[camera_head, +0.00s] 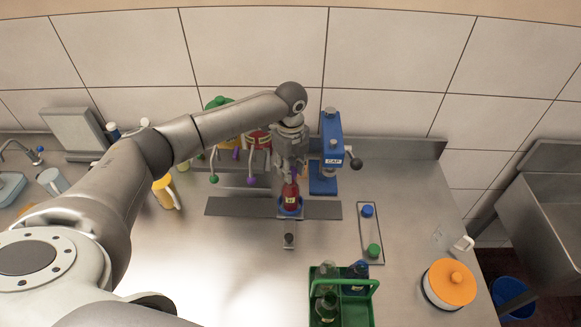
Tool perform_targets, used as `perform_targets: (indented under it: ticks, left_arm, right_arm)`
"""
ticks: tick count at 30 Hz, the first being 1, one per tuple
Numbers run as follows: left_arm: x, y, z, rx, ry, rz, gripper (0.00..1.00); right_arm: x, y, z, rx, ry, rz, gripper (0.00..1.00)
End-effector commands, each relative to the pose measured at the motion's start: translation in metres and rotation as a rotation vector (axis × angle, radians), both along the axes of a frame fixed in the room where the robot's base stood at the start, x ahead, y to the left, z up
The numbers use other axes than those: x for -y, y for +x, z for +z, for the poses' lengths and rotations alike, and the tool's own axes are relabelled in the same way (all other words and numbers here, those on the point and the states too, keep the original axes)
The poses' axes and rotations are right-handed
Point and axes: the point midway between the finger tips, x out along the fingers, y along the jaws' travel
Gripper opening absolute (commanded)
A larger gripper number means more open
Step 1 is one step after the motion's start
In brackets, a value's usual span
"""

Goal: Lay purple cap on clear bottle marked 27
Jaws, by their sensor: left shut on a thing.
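A bottle with red contents (290,192) and a small yellow label stands upright in a blue holder (290,212) on the worktop; the label's number is too small to read. My left gripper (293,171) comes down right over this bottle's top. It is shut on a small purple piece, seemingly the purple cap (294,170), mostly hidden by the fingers. I cannot tell whether the cap touches the bottle's neck. My right gripper is not in view.
A blue press marked CAP (328,155) stands just right of my gripper. A green carrier (343,282) with several bottles is in front. A tray (370,235) holds a blue and a green cap. An orange-lidded pot (450,283) stands at right. Levered dispensers stand behind my arm.

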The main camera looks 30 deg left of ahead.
Motion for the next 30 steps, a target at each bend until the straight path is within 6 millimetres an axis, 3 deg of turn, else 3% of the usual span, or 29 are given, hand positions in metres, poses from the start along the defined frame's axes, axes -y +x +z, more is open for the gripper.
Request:
perform_targets:
  ticks: [25,26,30]
  left_arm:
    - [0.000,0.000,-0.012,0.001,0.000,0.000,0.21]
    - [0.000,0.000,-0.012,0.001,0.000,0.000,0.32]
    - [0.000,0.000,-0.012,0.000,0.000,0.000,0.50]
  right_arm:
    - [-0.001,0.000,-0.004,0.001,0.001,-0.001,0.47]
    - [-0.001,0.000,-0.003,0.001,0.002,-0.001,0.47]
    - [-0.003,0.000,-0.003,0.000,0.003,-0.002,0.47]
